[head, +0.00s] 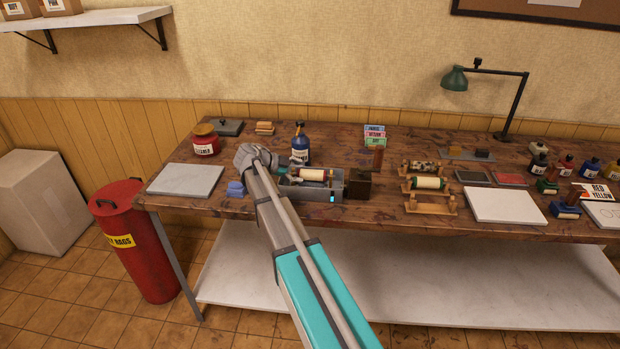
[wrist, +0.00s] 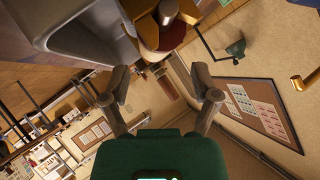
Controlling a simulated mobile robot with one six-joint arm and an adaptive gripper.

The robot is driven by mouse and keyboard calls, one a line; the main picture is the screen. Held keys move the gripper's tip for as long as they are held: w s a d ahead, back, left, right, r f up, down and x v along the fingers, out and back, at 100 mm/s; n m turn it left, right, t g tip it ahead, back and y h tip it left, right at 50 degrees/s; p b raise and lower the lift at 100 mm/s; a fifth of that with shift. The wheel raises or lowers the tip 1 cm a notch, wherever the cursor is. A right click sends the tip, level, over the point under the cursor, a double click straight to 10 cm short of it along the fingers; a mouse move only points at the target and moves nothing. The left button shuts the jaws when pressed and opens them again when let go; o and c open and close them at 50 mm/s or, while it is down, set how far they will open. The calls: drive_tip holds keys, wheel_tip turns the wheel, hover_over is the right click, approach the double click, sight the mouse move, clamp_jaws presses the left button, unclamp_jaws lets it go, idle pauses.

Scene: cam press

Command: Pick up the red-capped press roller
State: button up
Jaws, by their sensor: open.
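The press roller (head: 312,174), cream with a red end cap, lies in the grey press (head: 300,193) on the bench. My gripper (head: 291,169) is at the left end of the press, close to the roller; the small picture does not show whether they touch. In the wrist view my gripper (wrist: 161,78) has its fingers spread with nothing between them. A red collar with a steel shaft end (wrist: 162,32), apparently the roller's cap, shows just beyond the fingertips. The grey press wall (wrist: 85,25) is at upper left there. The roller's body is mostly hidden in that view.
A blue bottle (head: 300,145) stands just behind the press. A dark block (head: 358,184) adjoins its right end. A wooden rack (head: 431,203) with a green-ended roller (head: 428,183) is farther right. A pale slab (head: 186,180) lies left.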

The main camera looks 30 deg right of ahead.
sight(306, 173)
drive_tip(key=shift+d+f+b, duration=0.45)
drive_tip(key=shift+b, duration=0.05)
drive_tip(key=shift+b+x, duration=1)
drive_tip(key=shift+x, duration=1)
clamp_jaws()
drive_tip(key=shift+r, duration=0.1)
